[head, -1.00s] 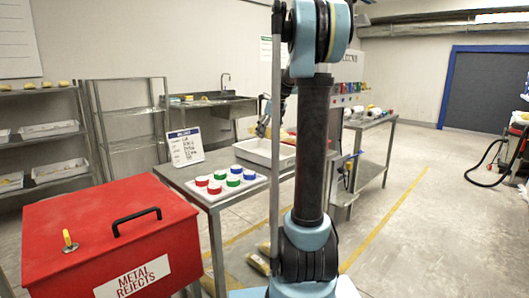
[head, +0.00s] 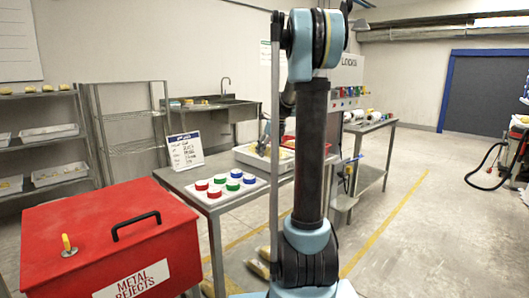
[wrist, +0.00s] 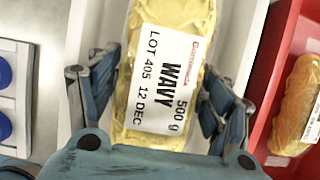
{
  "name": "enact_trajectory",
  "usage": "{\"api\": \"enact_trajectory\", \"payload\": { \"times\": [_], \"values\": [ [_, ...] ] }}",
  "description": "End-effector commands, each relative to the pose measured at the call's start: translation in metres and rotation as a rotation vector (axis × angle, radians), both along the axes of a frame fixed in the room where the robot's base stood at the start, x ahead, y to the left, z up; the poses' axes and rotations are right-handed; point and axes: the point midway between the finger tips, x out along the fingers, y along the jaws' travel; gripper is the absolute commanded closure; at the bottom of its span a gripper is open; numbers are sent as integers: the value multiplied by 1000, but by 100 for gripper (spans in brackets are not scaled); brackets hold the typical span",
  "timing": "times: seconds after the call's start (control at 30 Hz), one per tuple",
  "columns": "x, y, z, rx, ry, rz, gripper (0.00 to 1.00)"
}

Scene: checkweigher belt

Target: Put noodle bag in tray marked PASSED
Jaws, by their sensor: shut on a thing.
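The noodle bag (wrist: 165,65) is yellow with a white label reading "WAVY 500 g, LOT 405, 12 DEC". In the wrist view my gripper (wrist: 160,85) is shut on it, with one finger on each side. In the head view my gripper (head: 263,146) is low at the white tray (head: 245,158), and my arm hides part of this. The white tray's wall (wrist: 85,35) also shows behind the bag in the wrist view. I cannot read any PASSED mark on it, nor tell whether the bag touches its floor.
A red tray (wrist: 262,95) beside the white one holds another bag (wrist: 300,100). A panel of coloured buttons (head: 225,186) and a sign (head: 186,151) stand on the same table. A red METAL REJECTS box (head: 110,240) is at the front left.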

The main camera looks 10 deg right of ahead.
Motion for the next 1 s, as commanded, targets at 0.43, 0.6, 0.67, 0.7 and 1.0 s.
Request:
{"api": "enact_trajectory", "payload": {
  "times": [0.43,0.6,0.67,0.7,1.0],
  "values": [
    [0,0,-10,0,0,0,75],
    [0,0,-11,0,0,0,19],
    [0,0,-11,0,0,1,7],
    [0,1,-11,0,0,1,7],
    [0,1,-11,0,0,2,7]
  ]
}}
